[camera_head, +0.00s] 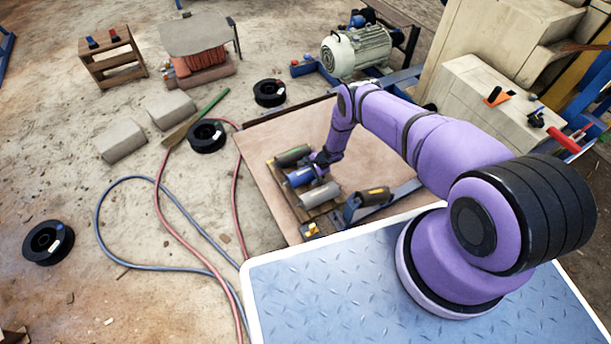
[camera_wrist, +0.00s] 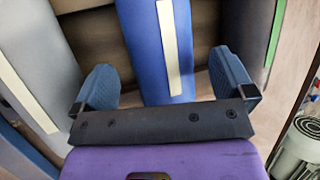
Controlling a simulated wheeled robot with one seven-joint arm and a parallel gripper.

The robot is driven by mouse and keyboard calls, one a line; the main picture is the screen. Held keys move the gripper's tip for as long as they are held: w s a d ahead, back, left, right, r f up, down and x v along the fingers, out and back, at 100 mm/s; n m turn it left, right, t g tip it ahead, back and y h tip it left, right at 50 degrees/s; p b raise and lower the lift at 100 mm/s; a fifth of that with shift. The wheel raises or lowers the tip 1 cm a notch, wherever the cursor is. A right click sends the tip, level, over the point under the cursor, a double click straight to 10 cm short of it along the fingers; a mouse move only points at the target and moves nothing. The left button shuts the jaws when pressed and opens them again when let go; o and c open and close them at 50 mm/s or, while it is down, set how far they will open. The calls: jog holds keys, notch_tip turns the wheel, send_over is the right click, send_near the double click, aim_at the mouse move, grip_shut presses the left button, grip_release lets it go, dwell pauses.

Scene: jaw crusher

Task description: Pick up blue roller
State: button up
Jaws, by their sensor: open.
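The blue roller (camera_head: 300,177) lies on a wooden rack on the brown board, between a dark green roller (camera_head: 292,155) and a grey roller (camera_head: 319,195). In the wrist view the blue roller (camera_wrist: 155,45) has a cream stripe along it and runs between my two fingers. My gripper (camera_head: 322,163) is at the roller's right part in the head view. It also shows in the wrist view (camera_wrist: 167,88), with its jaws open and one finger on each side of the blue roller, apart from it. The roller's near end is hidden behind my gripper.
The grey roller (camera_wrist: 35,60) and green roller (camera_wrist: 247,40) lie close beside my fingers. A green motor (camera_head: 355,50) stands behind. Hoses and black spools lie on the ground at left.

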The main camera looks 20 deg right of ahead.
aim_at(310, 171)
jog(key=shift+x, duration=1.65)
jog(key=shift+w, duration=0.1)
jog(key=c, duration=1.5)
jog(key=shift+r, duration=0.1)
